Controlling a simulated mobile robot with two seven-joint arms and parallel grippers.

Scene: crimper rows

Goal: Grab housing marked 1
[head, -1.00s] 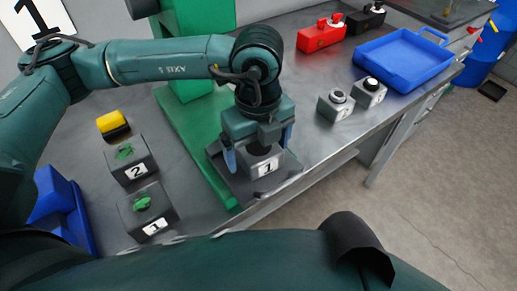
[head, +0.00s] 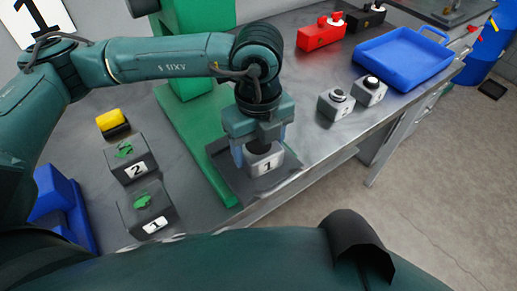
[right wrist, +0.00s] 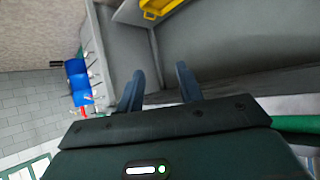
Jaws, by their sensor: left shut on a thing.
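The grey housing marked 1 (head: 268,166) stands on a dark plate (head: 228,172) at the front of the green press. My left gripper (head: 262,150) comes down over it from above, its fingers shut on the housing's two sides. The housing's top is mostly hidden by the gripper. A grey housing marked 2 (head: 132,164) with a green top stands to the left. Another green-topped housing (head: 147,212) is nearer me; its label looks like a 1 but is hard to read. My right gripper (right wrist: 158,85) is open and empty in the right wrist view.
The green press (head: 190,105) rises behind my left gripper. Two small grey housings (head: 336,103) stand near the right table edge, before a blue tray (head: 405,58). A red block (head: 320,35), a yellow-black block (head: 112,123) and a blue bin (head: 62,205) stand around.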

